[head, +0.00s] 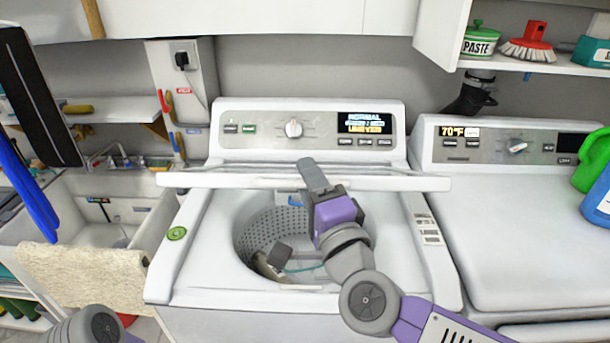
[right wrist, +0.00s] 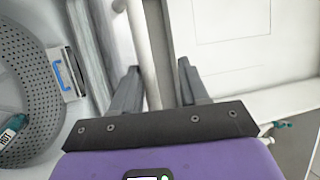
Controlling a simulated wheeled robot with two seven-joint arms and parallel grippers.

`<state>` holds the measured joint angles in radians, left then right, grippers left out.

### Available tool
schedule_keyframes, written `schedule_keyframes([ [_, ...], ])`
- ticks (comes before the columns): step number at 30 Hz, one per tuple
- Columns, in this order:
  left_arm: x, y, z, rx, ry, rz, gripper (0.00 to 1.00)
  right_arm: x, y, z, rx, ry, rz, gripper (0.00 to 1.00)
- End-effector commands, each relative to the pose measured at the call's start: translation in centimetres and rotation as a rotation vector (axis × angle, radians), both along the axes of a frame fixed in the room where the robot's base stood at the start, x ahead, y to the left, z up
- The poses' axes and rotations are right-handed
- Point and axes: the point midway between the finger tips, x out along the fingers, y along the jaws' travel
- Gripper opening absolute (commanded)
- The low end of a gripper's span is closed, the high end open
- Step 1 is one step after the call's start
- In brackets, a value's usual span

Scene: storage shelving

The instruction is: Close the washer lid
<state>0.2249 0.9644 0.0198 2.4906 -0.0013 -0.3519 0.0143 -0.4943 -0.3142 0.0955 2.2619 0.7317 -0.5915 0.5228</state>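The white washer (head: 195,285) stands in the middle of the head view with its drum opening (head: 262,225) uncovered. Its lid (head: 230,180) is raised and seen nearly edge-on, below the control panel. My right gripper (head: 313,175) is at the lid's edge, above the drum opening. In the right wrist view my right gripper (right wrist: 158,68) has its fingers apart, with a pale bar-like lid edge (right wrist: 143,50) running between them; contact cannot be told. Only a link of my left arm shows at the bottom left of the head view; its gripper is out of sight.
A second white machine (head: 520,220) stands close on the right, with green and blue bottles (head: 597,200) at its far side. A sink (head: 100,225) with a beige towel (head: 85,285) is on the left. An upper right shelf (head: 530,66) holds a paste tub and a brush.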

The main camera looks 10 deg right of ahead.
Motion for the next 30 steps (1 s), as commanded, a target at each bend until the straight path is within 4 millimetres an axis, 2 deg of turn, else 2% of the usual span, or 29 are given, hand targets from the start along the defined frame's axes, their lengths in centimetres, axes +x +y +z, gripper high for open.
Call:
schedule_keyframes([
  [10, 0.0, 0.0, -0.6, 0.000, 0.000, 0.000, 0.43, -1.9, -0.5, -1.0, 0.001, -0.007, -0.001, 0.41],
  [26, 0.0, 0.0, -0.6, 0.000, 0.000, 0.000, 0.43, -2.0, -0.5, -1.1, 0.001, -0.007, 0.000, 0.41],
  [27, 0.0, 0.0, -0.6, 0.000, 0.000, 0.000, 0.43, -2.0, -0.4, -1.1, 0.001, -0.006, 0.001, 0.39],
  [30, 0.0, 0.0, -0.2, 0.000, 0.000, 0.000, 0.43, -2.0, -0.1, -1.0, -0.006, 0.002, 0.017, 0.24],
])
